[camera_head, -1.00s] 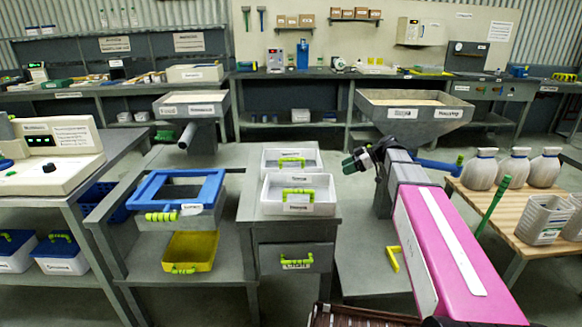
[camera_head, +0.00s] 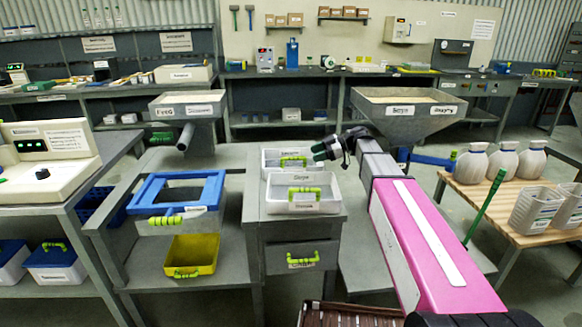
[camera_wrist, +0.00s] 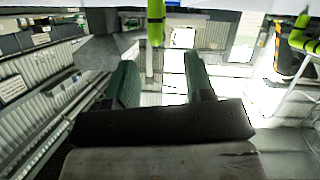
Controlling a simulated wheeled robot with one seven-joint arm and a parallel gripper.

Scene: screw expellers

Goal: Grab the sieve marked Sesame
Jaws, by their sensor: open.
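Two white trays with green handles stand one behind the other on a grey stand: the front tray (camera_head: 275,194) and the rear tray (camera_head: 270,154). A blue-framed sieve (camera_head: 150,190) with a green handle lies to their left. Labels are too blurred to tell which is marked Sesame. My gripper (camera_head: 318,149) is open and empty at the right side of the rear tray, close to its handle (camera_head: 293,161). In the wrist view my gripper (camera_wrist: 160,75) has its dark green fingers apart, with a green handle (camera_wrist: 155,24) ahead between them.
A yellow tray (camera_head: 192,255) sits below the blue frame. A drawer with a green handle (camera_head: 303,259) is under the white trays. A large hopper (camera_head: 408,113) stands behind my arm. A wooden table with white bottles (camera_head: 502,161) is at right.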

